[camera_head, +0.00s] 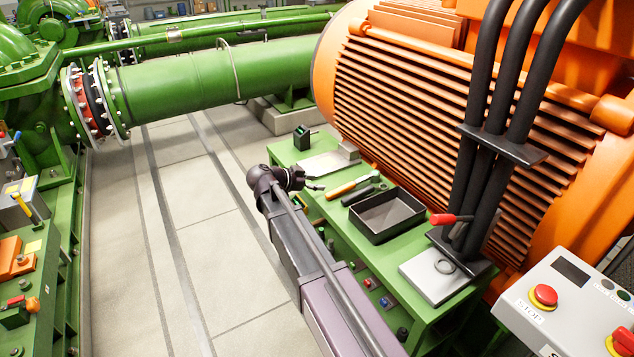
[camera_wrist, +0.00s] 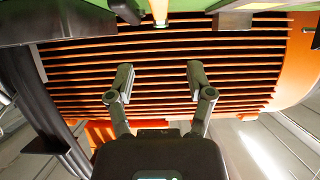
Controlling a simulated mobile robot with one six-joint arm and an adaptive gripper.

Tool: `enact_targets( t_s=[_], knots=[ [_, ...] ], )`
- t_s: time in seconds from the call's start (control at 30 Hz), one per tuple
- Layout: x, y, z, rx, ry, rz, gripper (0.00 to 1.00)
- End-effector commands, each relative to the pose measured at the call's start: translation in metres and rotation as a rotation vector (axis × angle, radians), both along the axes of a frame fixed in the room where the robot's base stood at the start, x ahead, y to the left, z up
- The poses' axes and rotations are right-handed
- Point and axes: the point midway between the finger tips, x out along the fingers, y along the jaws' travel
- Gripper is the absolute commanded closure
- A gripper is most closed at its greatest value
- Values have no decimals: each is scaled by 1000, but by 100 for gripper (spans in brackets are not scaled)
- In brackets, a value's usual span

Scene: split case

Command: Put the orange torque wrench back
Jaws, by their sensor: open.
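The orange torque wrench (camera_head: 352,187) lies on the green bench (camera_head: 399,254), between a metal plate and a black tray. An orange-yellow strip (camera_wrist: 160,12) at the top edge of the wrist view looks like part of it. My gripper (camera_head: 318,186) is beside the wrench, to its left in the head view; its fingers are small and partly lost against the bench there. In the wrist view my gripper (camera_wrist: 159,76) is open, with two fingers apart and nothing between them. The orange motor fins fill the background behind the fingers.
A dark tool (camera_head: 360,195) lies beside the wrench. The black tray (camera_head: 384,232) looks empty. A metal plate (camera_head: 322,164) and grey block (camera_head: 349,151) stand farther back. Black cables (camera_head: 478,130) rise at the right by the orange motor (camera_head: 410,110). The floor aisle (camera_head: 200,230) is clear.

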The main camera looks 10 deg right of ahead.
Motion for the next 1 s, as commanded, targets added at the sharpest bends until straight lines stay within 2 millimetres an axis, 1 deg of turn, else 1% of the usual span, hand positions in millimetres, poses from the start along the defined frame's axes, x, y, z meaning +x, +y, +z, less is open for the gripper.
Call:
enact_targets(
  t_s=[0.27,0.33,0.57,1.0],
  knots=[
    [0,0,0,0,0,0,32],
    [0,0,0,1,0,0,49],
    [3,-6,7,30,17,-3,49],
    [18,-36,35,239,110,-9,49]
  ],
)
